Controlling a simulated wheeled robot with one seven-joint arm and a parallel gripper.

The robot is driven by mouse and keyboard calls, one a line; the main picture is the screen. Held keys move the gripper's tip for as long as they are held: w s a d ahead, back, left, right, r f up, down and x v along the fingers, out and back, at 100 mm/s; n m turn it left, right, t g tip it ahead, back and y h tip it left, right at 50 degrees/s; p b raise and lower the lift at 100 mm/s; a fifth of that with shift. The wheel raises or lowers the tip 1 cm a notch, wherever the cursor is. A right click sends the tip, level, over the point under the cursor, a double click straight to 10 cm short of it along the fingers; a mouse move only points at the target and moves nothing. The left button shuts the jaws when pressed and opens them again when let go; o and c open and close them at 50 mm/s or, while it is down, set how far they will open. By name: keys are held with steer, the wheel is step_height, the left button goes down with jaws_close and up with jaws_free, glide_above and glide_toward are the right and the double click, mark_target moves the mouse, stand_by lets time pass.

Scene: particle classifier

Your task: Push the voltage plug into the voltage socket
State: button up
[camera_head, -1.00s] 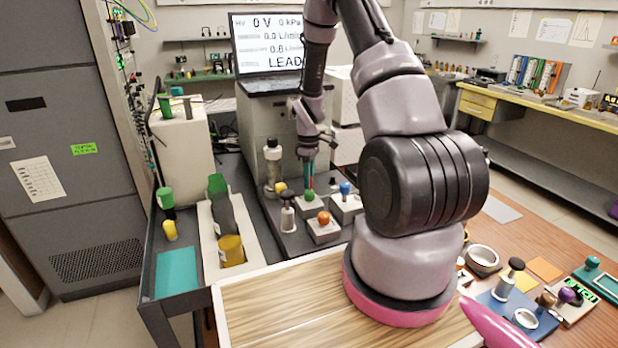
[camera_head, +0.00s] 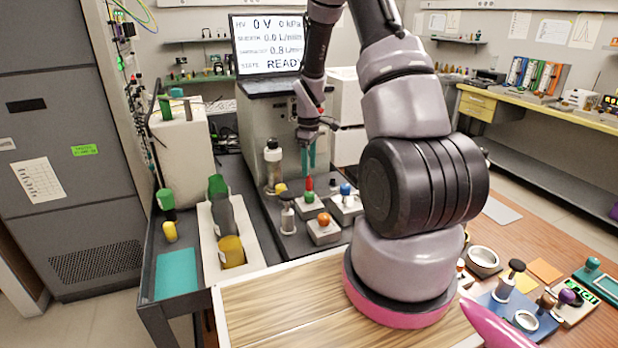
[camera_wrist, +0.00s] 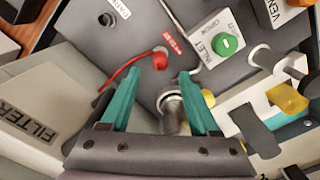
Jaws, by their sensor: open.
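The red voltage plug (camera_wrist: 160,60) stands at the panel beside a red label, with a red cable running left from it. The voltage socket is hidden beneath the plug, and I cannot see how deep the plug sits. My gripper (camera_head: 308,156) is open above the plug, empty, its teal fingers clear of it. In the wrist view the gripper's fingertips (camera_wrist: 160,74) are spread on both sides of the plug. The instrument screen (camera_head: 268,43) reads 0 V and READY.
Near the plug are a green-button box (camera_head: 309,203), an orange-knob box (camera_head: 323,232), a blue-knob box (camera_head: 347,205) and a small metal flask (camera_head: 288,218). A tray (camera_head: 250,259) with bottles lies further left.

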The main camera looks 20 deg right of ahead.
steer(key=shift+r, duration=2.25)
step_height(320, 180, up, 12)
steer(key=m+t, duration=0.2)
steer(key=m, duration=0.1)
glide_above(309, 178)
steer(key=s+a, duration=0.2)
steer(key=s, duration=0.2)
steer(key=s+a+r+m+t, duration=0.1)
steer(key=s+r+m, duration=0.15)
steer(key=r, duration=0.25)
steer(key=s+a+r+m+t, duration=0.1)
steer(key=s+a+r, duration=0.15)
steer(key=r, duration=0.25)
steer(key=s+a+r+m+t+y, duration=0.1)
steer(key=s+r+m, duration=0.2)
steer(key=s, duration=0.5)
steer(key=s+a+r+m+t+y, duration=0.1)
steer(key=s+a+r+m+t, duration=0.1)
steer(key=s+r, duration=0.4)
steer(key=shift+s+a+r+m, duration=0.2)
steer(key=shift+s+m, duration=0.65)
steer(key=shift+s, duration=0.65)
